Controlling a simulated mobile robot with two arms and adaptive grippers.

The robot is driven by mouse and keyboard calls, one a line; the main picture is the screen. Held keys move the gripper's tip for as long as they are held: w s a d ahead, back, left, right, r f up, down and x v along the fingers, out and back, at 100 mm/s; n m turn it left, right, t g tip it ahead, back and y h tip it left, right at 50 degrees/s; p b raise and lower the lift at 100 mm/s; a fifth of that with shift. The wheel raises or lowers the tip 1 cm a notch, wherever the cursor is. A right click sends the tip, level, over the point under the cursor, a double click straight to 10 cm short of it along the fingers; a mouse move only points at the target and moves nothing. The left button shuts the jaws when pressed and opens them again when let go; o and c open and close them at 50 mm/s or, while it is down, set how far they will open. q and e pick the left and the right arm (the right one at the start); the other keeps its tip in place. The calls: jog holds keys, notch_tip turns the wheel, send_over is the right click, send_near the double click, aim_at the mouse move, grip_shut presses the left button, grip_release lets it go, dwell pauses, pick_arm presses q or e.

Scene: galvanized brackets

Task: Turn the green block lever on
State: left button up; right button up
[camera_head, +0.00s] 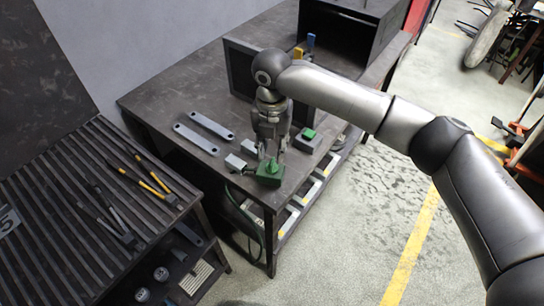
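The green block (269,178) sits near the front corner of the dark workbench. A small green lever (272,164) stands up from its top. My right gripper (272,153) points down just above the block, with its fingers apart on either side of the lever. I cannot tell whether a finger touches the lever. The gripper partly hides the lever, so its exact angle is unclear. My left gripper is not in view.
A grey block with a green top (307,138) stands right of the gripper, and a small grey block (235,162) stands left. Two grey brackets (210,125) lie farther left on the workbench (165,100). A slatted bench (60,190) holds yellow-and-black tools (147,180).

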aim_at(272, 161)
jog(key=shift+f+p, duration=0.35)
jog(key=shift+f, duration=2.15)
grip_shut()
